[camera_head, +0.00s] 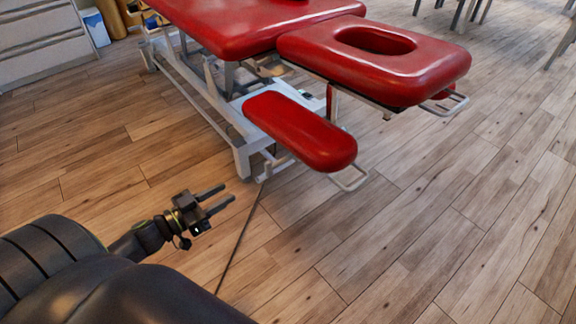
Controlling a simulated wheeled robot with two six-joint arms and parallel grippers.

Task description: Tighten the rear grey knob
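A red treatment table (245,25) on a white metal frame stands at the top middle. Its headrest (440,68) with an oval hole and a lower red armrest pad (300,130) point toward the lower right. I cannot make out a rear grey knob; parts of the frame under the pads are hidden or too small to tell. My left gripper (228,194) is over the wooden floor, to the lower left of the armrest pad and apart from the table. Its two dark fingers are spread with nothing between them. My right gripper is not in view.
A light drawer cabinet (40,48) stands at the upper left, with a blue and white box (96,28) beside it. Chair legs show at the upper right. A dark cable (240,238) runs across the floor. The floor at the right is clear.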

